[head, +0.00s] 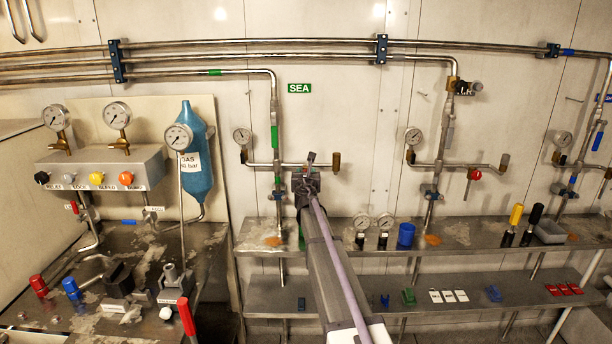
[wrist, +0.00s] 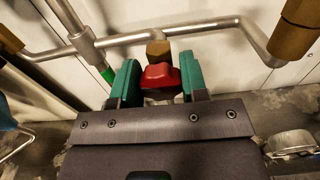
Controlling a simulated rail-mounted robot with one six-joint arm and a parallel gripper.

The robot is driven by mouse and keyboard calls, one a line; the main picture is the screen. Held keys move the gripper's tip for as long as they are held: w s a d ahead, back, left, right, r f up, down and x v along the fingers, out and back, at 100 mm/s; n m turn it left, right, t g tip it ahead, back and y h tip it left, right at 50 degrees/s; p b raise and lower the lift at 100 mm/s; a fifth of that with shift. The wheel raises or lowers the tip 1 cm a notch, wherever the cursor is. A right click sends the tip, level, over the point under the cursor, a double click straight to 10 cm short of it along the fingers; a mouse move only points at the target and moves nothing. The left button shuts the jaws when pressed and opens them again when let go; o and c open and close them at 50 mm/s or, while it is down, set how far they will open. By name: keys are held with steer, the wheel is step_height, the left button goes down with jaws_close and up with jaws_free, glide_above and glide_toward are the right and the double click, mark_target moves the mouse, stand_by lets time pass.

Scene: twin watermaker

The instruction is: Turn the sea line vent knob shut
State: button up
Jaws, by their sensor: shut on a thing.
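The sea line pipe (head: 274,130) carries green bands and runs down the wall left of the green SEA sign (head: 299,88). Its vent knob (wrist: 160,77) is red and sits below a brass fitting (wrist: 158,49) on the side branch (head: 292,165). My gripper (wrist: 160,82) has its teal fingers either side of the knob and is shut on it. In the head view my gripper (head: 306,180) is at the side branch, and my arm hides the knob there.
A pressure gauge (head: 242,137) stands left of the sea pipe, and a brass end fitting (head: 336,161) lies close to the right of my gripper. The upper shelf (head: 340,232) below holds gauges and a blue cup (head: 406,234). A similar line (head: 439,140) stands farther right.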

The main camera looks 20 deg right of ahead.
steer(key=shift+c, duration=0.4)
steer(key=m, duration=0.3)
steer(key=o, duration=0.9)
steer(key=shift+s, duration=0.1)
steer(key=v, duration=1)
steer(key=shift+s+a, duration=0.1)
steer(key=shift+s, duration=0.2)
